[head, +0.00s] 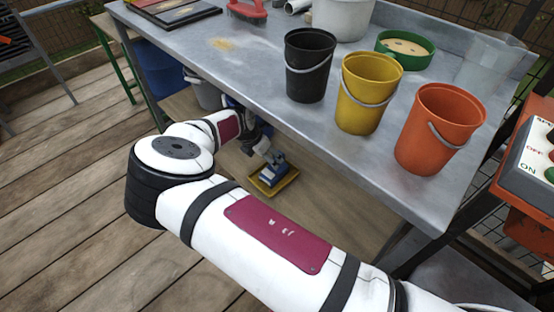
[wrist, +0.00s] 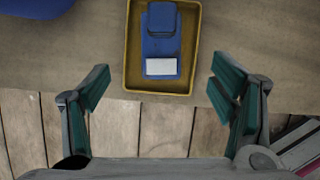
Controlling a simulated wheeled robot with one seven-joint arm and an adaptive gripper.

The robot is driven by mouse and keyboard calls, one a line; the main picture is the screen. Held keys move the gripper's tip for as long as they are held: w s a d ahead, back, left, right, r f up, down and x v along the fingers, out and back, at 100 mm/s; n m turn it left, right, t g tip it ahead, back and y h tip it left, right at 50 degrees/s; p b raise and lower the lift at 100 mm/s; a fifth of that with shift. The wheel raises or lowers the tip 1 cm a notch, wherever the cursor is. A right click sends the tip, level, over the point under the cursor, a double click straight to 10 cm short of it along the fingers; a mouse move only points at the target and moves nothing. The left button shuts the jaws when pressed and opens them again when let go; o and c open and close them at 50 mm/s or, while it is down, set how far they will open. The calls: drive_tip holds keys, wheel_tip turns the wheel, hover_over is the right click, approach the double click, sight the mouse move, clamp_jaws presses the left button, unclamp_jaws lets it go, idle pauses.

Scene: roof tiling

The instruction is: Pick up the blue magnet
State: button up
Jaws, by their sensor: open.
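The blue magnet (wrist: 161,45) has a raised block on a flat blue base with a white label. It lies in a shallow yellow tray (wrist: 190,75) on the lower shelf. In the head view the magnet (head: 271,174) and tray (head: 286,184) show beneath the workbench. My gripper (wrist: 160,88) is open and empty in the wrist view, its green-padded fingers wide apart on either side below the tray, with the magnet ahead between their lines. In the head view my gripper (head: 262,152) is near the magnet, partly hidden; I cannot tell the exact gap.
The metal workbench (head: 245,75) overhangs the lower shelf (head: 325,208). Black (head: 310,70), yellow (head: 367,100) and orange (head: 437,130) buckets stand on it. A blue container (head: 162,82) and a grey bucket (head: 205,92) are under the bench. The shelf is bare to the tray's right.

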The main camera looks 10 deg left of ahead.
sight(272, 170)
drive_tip(key=b+x, duration=0.3)
drive_tip(key=x, duration=0.5)
drive_tip(key=shift+w+f, duration=0.2)
drive_tip(key=shift+b+x, duration=1.45)
drive_tip(key=shift+x, duration=1.2)
drive_tip(key=shift+d+r, duration=0.15)
drive_tip(key=shift+r, duration=0.05)
drive_tip(key=c, duration=1.8)
